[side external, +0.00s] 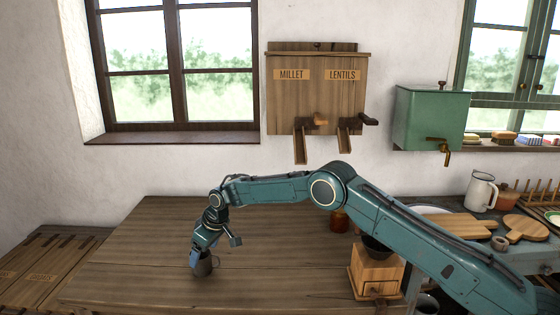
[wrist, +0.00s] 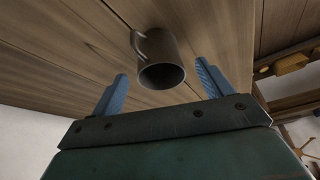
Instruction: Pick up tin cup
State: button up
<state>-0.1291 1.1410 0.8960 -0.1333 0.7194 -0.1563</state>
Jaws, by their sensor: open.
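The tin cup (wrist: 161,60) is a dark grey metal cup with a loop handle on its left side in the wrist view. It is on the wooden table, with its dark mouth toward my gripper. My gripper (wrist: 160,80) is open, with one blue finger on each side and the cup between and just beyond the fingertips. No contact shows in the wrist view. In the side external view, my gripper (side external: 199,262) points down at the table, and the cup (side external: 206,267) is partly hidden behind it.
The wooden table (side external: 130,250) is mostly clear around the cup. A wooden grinder (side external: 375,270) and an amber jar (side external: 339,221) stand to the right. A wall dispenser (side external: 316,90) hangs behind. A bench with boards (side external: 455,226) and a white jug (side external: 481,192) is at far right.

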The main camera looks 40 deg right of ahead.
jog(key=shift+x, duration=1.2)
jog(key=c, duration=1.1)
